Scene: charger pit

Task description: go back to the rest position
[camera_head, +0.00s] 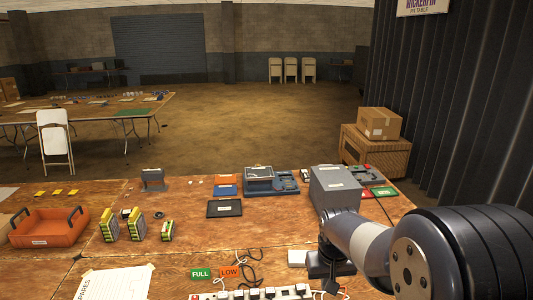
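My arm comes in from the lower right, over the right part of the wooden table (165,236). Its far end reaches down to a dark shape just above or on the table, right of the white power strip (262,294). My gripper (328,272) seems to be part of that dark shape. Its fingers cannot be made out, so I cannot tell whether it is open, shut or holding something. A grey box (336,186) stands behind the end of my arm.
An orange tray (48,242), several yellow-black packs (137,226) and a black mat (224,208) are on the table. A blue-grey charger (270,186) stands at the back. FULL (201,273) and LOW (230,271) labels lie in front. A cardboard box (379,123) sits beyond.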

